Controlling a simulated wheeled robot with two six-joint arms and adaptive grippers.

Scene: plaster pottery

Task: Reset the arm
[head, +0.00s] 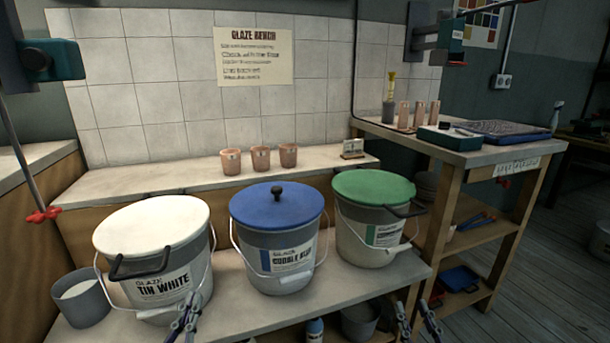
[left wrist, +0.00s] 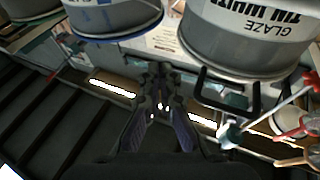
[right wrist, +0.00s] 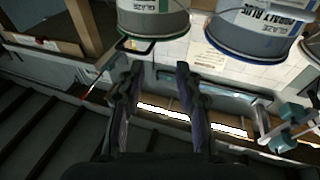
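My left gripper (head: 187,312) is low at the front, in front of the shelf and just below the white-lidded bucket. In the left wrist view its fingers (left wrist: 161,75) come together with nothing seen between them. My right gripper (head: 413,308) is at the front right, below the green-lidded bucket. In the right wrist view its fingers (right wrist: 157,75) stand apart and empty. Neither gripper holds anything that I can see.
Three glaze buckets stand on the shelf: white-lidded (head: 152,265), blue-lidded (head: 276,240) and green-lidded (head: 374,222). A grey cup (head: 80,300) is at left. Three clay cups (head: 260,160) stand on the ledge behind. A wooden bench (head: 470,150) is at right.

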